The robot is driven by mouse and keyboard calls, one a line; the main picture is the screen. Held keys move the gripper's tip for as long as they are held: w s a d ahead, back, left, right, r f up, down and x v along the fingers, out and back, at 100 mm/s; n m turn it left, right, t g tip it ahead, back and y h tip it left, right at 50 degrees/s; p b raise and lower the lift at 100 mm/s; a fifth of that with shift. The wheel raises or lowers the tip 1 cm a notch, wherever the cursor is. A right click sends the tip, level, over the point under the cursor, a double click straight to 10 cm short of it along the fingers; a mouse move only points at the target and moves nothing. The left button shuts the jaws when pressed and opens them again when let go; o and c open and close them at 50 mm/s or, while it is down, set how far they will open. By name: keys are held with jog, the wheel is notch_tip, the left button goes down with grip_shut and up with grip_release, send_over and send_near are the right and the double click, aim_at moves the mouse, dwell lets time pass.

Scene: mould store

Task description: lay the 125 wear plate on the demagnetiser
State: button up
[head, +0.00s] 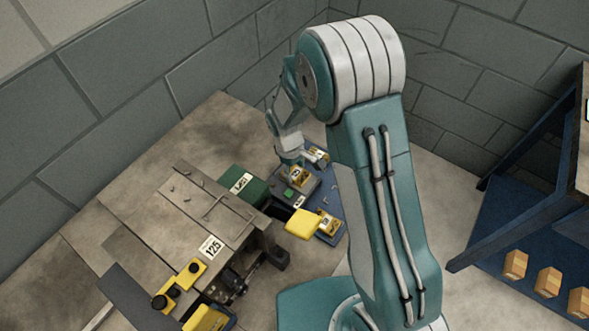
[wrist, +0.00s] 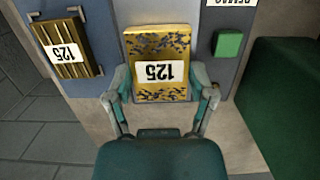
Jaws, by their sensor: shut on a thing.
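The 125 wear plate (wrist: 155,45) is a gold plate with dark speckles and a white 125 label, upside down in the wrist view. My gripper (wrist: 160,92) is shut on it, one finger at each side. It also shows below my gripper in the head view (head: 300,177). The demagnetiser (wrist: 208,62) is a grey block with a green button (wrist: 229,43) and a label partly cut off at the top of the wrist view. The plate is over its grey top; I cannot tell whether they touch. The demagnetiser shows in the head view (head: 277,186) too.
A ribbed brass piece labelled 125 (wrist: 65,48) lies left of the demagnetiser on the blue top. A green box (wrist: 290,100) stands close on the right. In the head view, a yellow piece (head: 302,224) and a large mould bench (head: 180,215) are nearby.

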jog(key=o, duration=1.3)
jog(key=shift+f, duration=0.15)
jog(key=shift+c, duration=0.2)
notch_tip(320, 180, up, 12)
jog(key=w+a, duration=0.1)
jog(key=shift+a+r, duration=0.2)
notch_tip(320, 180, up, 8)
jog(key=m+t, duration=0.1)
jog(key=m, duration=0.1)
send_over(306, 178)
jog(key=s+d+r+m+t, duration=0.2)
jog(key=s+d+r+m, duration=0.2)
jog(key=s, duration=0.4)
jog(key=s+d+r+m+t+y, duration=0.1)
jog(key=s+d+r+m+t, duration=0.2)
jog(key=s+r, duration=0.4)
jog(key=s+d+m, duration=0.1)
jog(key=s+d, duration=0.1)
jog(key=shift+d+t, duration=0.3)
jog(key=shift+r, duration=0.1)
